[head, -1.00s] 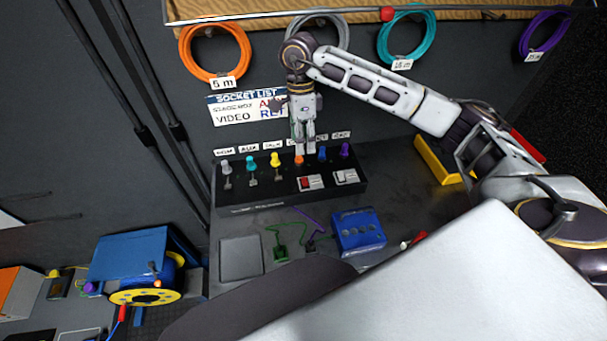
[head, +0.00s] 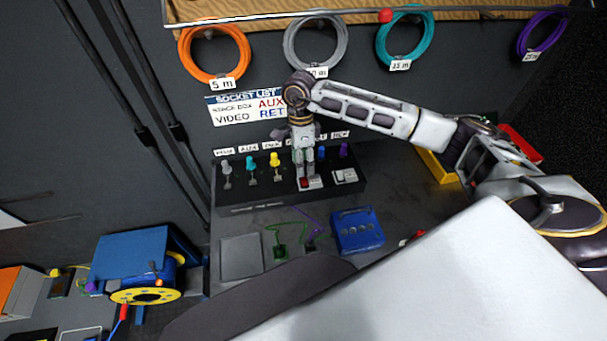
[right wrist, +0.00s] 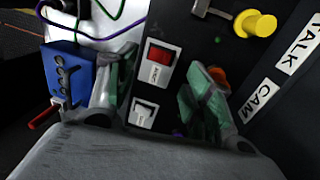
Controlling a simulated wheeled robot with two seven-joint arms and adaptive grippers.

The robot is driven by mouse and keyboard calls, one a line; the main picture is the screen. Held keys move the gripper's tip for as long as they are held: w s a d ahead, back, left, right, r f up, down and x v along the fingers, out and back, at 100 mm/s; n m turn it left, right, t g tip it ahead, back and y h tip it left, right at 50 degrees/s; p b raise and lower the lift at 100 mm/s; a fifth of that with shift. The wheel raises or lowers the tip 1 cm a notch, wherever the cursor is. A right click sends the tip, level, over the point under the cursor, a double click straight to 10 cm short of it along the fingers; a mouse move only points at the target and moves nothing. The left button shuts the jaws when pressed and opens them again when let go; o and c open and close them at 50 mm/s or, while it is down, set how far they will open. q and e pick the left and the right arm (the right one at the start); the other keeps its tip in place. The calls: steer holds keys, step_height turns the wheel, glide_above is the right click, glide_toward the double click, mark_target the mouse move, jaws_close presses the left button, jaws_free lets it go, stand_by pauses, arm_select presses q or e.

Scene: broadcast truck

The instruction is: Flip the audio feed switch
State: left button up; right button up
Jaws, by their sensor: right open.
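The black control panel (head: 240,195) carries a red rocker switch (head: 303,183) and a dark rocker switch (head: 345,176), each on a pale labelled plate. I cannot read which label says audio feed. In the right wrist view the red switch (right wrist: 160,64) and the dark switch (right wrist: 144,110) show between or beside the fingers. My right gripper (head: 304,176) is open and empty, pointing down over the red switch; its two greenish fingers (right wrist: 160,92) straddle that area. I cannot tell whether they touch the panel. My left gripper is not in view.
Toggles with coloured knobs, such as the yellow knob (head: 275,160), stand along the panel close to the gripper. A blue box (head: 357,230) and cables lie on the desk in front. A blue cable reel (head: 140,265) stands at left. Cable coils hang on the wall.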

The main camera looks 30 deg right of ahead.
mark_target(304, 181)
steer(key=shift+s+a+f+p, duration=0.1)
steer(key=shift+s+f+p, duration=0.1)
steer(key=shift+f, duration=1.25)
steer(key=shift+s+f+p, duration=0.1)
steer(key=shift+s+f, duration=0.1)
steer(key=shift+f, duration=1.2)
steer(key=shift+c, duration=0.3)
